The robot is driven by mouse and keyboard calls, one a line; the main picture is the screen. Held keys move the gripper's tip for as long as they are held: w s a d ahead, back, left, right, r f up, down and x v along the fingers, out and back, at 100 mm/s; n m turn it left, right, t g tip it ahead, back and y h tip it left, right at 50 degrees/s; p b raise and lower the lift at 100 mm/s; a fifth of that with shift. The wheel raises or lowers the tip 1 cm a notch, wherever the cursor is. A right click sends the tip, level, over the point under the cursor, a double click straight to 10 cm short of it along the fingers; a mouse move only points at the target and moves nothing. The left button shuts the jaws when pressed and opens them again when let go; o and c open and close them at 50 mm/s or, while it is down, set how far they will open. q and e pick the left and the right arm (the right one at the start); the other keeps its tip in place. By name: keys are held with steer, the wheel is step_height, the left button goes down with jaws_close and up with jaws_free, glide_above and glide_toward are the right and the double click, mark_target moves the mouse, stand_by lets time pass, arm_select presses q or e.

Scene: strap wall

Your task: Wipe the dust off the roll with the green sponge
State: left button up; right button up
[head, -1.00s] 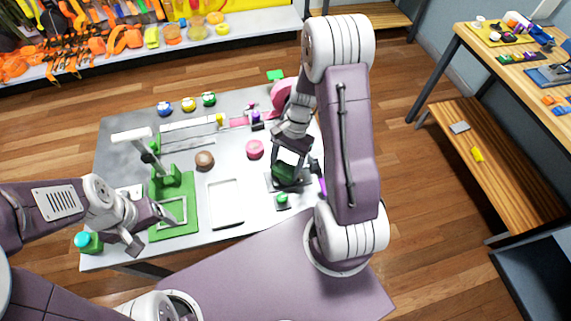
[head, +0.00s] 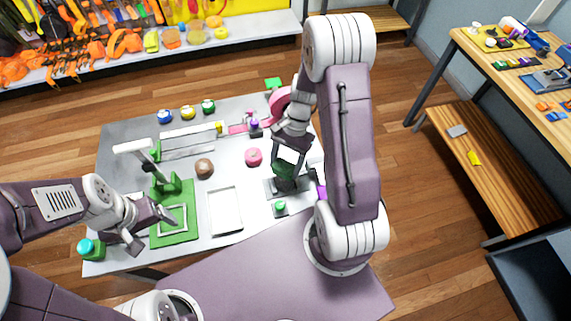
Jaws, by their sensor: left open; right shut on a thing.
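A large pink roll (head: 278,101) stands at the back right of the grey table, partly hidden by my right arm, with a pink strip beside it. A small round pink piece (head: 254,157) lies nearer; I cannot tell which is the dusty roll, and dust is too small to see. My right gripper (head: 285,166) points down, shut on a dark green thing (head: 284,172) above a dark grey plate (head: 271,188); I cannot tell whether it is the sponge. A flat bright green block (head: 273,84) shows near the table's back edge. My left gripper (head: 152,228) is open and empty by a green stand (head: 176,236).
A white tray (head: 225,230) lies mid-table. A brown ball (head: 204,168) is behind it. Blue, yellow and green round pieces (head: 188,112) line the back edge. A small green piece (head: 280,208) sits in front of the plate. A wooden workbench (head: 468,52) stands at right.

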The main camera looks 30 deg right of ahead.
mark_target(283, 169)
steer(key=shift+r+p, duration=0.35)
steer(key=shift+r, duration=0.4)
step_height(283, 169, up, 3)
steer(key=p, duration=0.3)
steer(key=shift+f, duration=0.15)
steer(key=shift+r, duration=0.4)
steer(key=shift+f, duration=0.1)
